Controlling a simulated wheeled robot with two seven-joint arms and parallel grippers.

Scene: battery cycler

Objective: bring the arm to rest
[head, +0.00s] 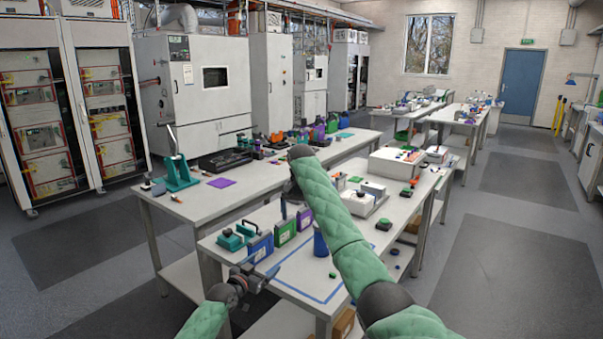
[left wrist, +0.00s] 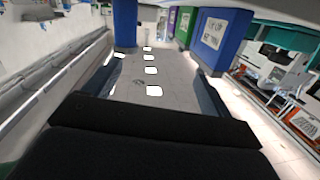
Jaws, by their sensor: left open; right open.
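My left gripper (head: 272,274) is open and empty, low at the near left corner of the front bench (head: 345,262). Its two fingers stand apart in the left wrist view (left wrist: 150,88), with nothing between them. My right arm, in a green padded sleeve, reaches from the lower right over the bench and bends down at its far end. My right gripper (head: 284,212) hangs there, pointing down behind the row of boxes. It is small and partly hidden by the arm; I see nothing held in it.
A blue box (head: 260,247), a green box (head: 285,231) and a purple box (head: 304,218) stand in a row near my grippers. A blue cylinder (head: 320,242) stands beside them. A white device (head: 397,163) sits farther back. The aisle floor (head: 500,270) at right is clear.

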